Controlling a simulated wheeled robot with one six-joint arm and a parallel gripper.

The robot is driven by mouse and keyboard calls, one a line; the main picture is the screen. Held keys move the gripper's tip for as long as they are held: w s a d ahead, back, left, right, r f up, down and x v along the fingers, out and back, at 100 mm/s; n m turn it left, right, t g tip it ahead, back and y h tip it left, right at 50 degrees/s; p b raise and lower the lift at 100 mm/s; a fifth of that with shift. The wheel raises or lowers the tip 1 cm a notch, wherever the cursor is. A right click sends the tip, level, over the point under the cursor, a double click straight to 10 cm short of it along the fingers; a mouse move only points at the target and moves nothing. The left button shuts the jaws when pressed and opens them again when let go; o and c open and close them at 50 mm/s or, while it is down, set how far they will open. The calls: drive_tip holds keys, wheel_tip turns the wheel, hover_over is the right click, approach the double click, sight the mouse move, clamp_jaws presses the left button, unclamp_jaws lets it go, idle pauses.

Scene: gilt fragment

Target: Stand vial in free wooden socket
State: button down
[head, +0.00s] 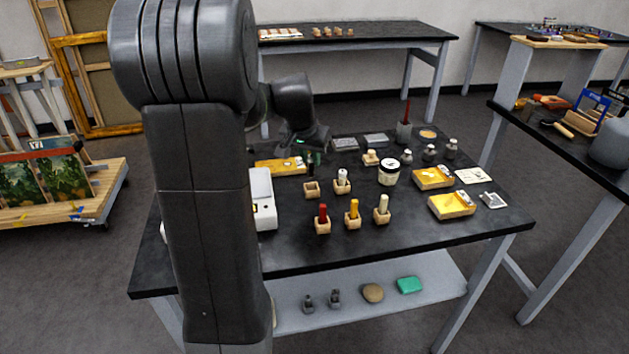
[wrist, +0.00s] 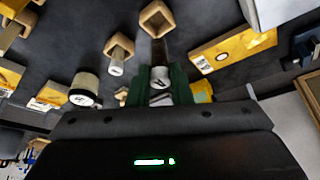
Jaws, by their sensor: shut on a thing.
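My gripper (wrist: 161,84) is shut on a vial (wrist: 158,52) with a dark brownish body and a pale marked end between the dark green fingers. In the head view my gripper (head: 313,159) hangs above the back left of the black table, and the vial is hard to make out there. A free wooden socket (head: 311,190) stands on the table, in front of my gripper and apart from it. It also shows at the top of the wrist view (wrist: 157,17), beyond the vial. A socket to its right holds a white-topped vial (head: 342,177).
Sockets with red (head: 322,213), yellow (head: 353,208) and cream (head: 383,204) pieces stand in front. A white device (head: 262,200) is left of the free socket. A yellow tray (head: 280,166) lies behind, a white jar (head: 388,173) to the right. The table's front right is clear.

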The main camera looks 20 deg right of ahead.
sight(310, 170)
drive_tip(key=shift+f, duration=2.8)
drive_tip(key=shift+f+b, duration=0.25)
drive_tip(key=shift+b, duration=0.05)
drive_tip(key=c, duration=1.3)
unclamp_jaws()
drive_tip(key=shift+r, duration=0.1)
drive_tip(key=shift+a+r, duration=0.1)
drive_tip(key=shift+r, duration=0.45)
drive_tip(key=v, duration=1.1)
drive_tip(key=shift+s+r+p, duration=0.1)
drive_tip(key=shift+p, duration=0.3)
